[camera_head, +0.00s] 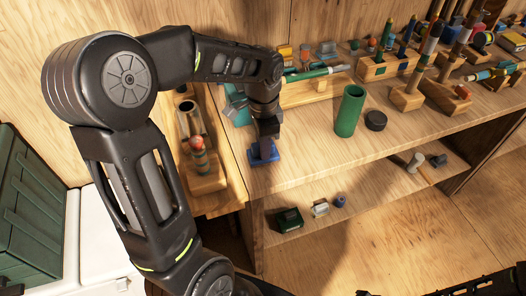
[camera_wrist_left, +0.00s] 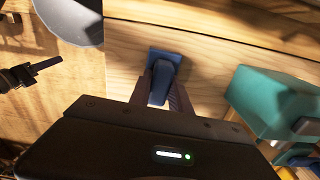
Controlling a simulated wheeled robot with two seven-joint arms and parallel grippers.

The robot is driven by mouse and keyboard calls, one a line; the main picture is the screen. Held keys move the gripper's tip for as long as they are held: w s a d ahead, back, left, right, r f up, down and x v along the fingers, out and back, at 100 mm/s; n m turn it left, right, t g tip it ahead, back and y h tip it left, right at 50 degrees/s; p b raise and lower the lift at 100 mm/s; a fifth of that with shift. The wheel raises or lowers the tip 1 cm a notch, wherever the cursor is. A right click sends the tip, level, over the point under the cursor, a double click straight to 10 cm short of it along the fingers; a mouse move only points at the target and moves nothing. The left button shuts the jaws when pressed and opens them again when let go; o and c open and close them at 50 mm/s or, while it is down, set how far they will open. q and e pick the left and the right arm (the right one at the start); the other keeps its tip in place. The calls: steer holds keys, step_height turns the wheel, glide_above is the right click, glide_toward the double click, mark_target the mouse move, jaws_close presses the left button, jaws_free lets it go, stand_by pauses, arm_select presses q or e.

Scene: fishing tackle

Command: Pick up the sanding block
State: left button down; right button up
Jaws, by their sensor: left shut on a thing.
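The sanding block, a small blue block with an upright grip, shows at the front left of the bench top (camera_head: 263,154). In the left wrist view it is the blue piece between the fingers (camera_wrist_left: 164,62). My left gripper (camera_head: 267,132) comes down from above and is shut on its grip. The fingers hide part of the block. I cannot tell whether the block still touches the wood. Dark parts of my right arm show at the bottom right edge of the head view, but the state of its jaws is not clear.
A teal box (camera_wrist_left: 275,103) stands close beside my left gripper. A green cylinder (camera_head: 349,111) and a dark round cap (camera_head: 376,120) stand to the right. Wooden racks with rods (camera_head: 385,67) fill the back. Small items, including a green box (camera_head: 289,219), lie on the lower shelf.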

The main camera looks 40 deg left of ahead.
stand_by(0.3)
arm_select(q)
step_height(320, 180, up, 10)
stand_by(0.5)
stand_by(0.4)
steer(key=c, duration=1.8)
jaws_free()
jaws_close()
